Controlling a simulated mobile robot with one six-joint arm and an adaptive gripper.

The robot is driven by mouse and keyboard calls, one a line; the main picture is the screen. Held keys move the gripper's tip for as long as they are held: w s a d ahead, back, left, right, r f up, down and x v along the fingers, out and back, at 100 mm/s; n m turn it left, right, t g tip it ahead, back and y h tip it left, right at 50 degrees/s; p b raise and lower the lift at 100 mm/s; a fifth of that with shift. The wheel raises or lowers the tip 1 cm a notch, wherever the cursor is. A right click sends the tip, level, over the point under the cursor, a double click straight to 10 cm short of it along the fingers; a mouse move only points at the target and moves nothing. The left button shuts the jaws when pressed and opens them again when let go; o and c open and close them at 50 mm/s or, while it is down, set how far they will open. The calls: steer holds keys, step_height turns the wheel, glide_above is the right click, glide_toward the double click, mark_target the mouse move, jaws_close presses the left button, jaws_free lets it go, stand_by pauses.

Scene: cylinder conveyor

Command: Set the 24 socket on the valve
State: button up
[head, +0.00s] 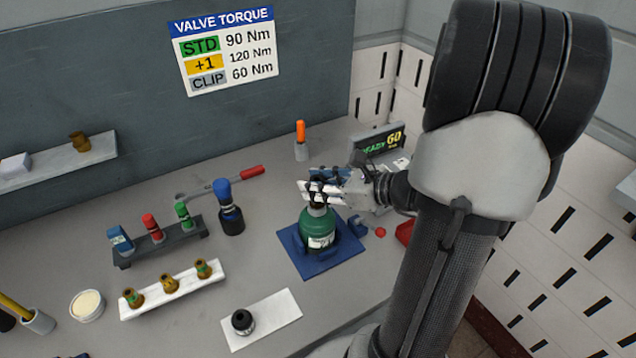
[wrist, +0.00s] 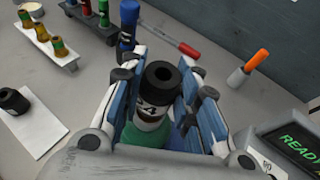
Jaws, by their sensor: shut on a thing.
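A dark socket marked 24 (wrist: 150,108), with a white band, is between the blue-lined fingers of my gripper (wrist: 160,100) in the wrist view. My gripper (head: 320,192) is shut on it over the top of the green cylinder (head: 320,232) in the head view. The socket stands about upright. The cylinder's valve is hidden under the socket and fingers, so I cannot tell whether the socket is fully seated. The cylinder stands on a blue base (head: 299,262).
A white pad (head: 274,312) with a black part stands in front. A dark rack (head: 165,247), a white rack with brass fittings (head: 168,290), a blue-capped bottle (head: 230,208) and a red-handled tool (head: 250,172) are left. A display (head: 378,142) and orange-handled tool (head: 301,133) stand behind.

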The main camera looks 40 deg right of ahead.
steer(key=shift+f+b, duration=0.6)
steer(key=shift+f, duration=0.2)
steer(key=o, duration=1.2)
steer(key=shift+r+p, duration=2.7)
steer(key=shift+r, duration=0.35)
